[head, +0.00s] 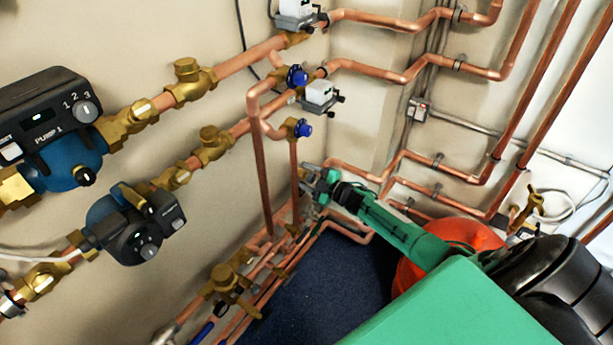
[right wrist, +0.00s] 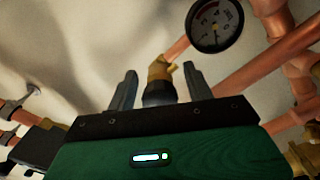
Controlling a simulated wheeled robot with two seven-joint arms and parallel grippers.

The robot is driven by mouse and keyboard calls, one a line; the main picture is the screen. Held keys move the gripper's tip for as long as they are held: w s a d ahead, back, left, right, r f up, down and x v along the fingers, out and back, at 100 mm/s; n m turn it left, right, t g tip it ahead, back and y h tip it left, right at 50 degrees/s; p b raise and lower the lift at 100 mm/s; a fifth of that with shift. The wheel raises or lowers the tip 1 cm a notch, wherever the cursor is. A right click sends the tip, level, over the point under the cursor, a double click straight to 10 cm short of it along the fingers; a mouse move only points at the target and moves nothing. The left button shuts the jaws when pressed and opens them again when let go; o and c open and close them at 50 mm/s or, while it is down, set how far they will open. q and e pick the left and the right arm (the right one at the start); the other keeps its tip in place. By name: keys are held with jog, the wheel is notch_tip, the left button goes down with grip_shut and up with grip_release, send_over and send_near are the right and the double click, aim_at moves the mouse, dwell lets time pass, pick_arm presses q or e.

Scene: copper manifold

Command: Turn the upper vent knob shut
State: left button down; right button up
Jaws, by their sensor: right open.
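My right gripper (head: 312,177) reaches in from the right, close to the copper pipes left of the corner. In the right wrist view its two fingers (right wrist: 158,90) are open, one on each side of a dark round knob (right wrist: 159,93) on a brass fitting (right wrist: 159,68). I cannot tell whether the fingers touch it. In the head view the gripper hides most of this spot; a bit of brass shows beside it. Two blue knobs, an upper one (head: 297,76) and a lower one (head: 303,129), sit on brass fittings above the gripper. No label shows which is the upper vent knob. My left gripper is out of view.
A round gauge (right wrist: 215,25) and copper pipes (right wrist: 262,80) are close right of the fingers. Two pumps (head: 50,130) (head: 135,225) are on the left wall. An orange-red rounded vessel (head: 462,233) stands behind my right arm. The dark blue floor (head: 325,290) is clear.

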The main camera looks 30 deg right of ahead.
jog(key=v, duration=1.4)
jog(key=shift+w, duration=0.1)
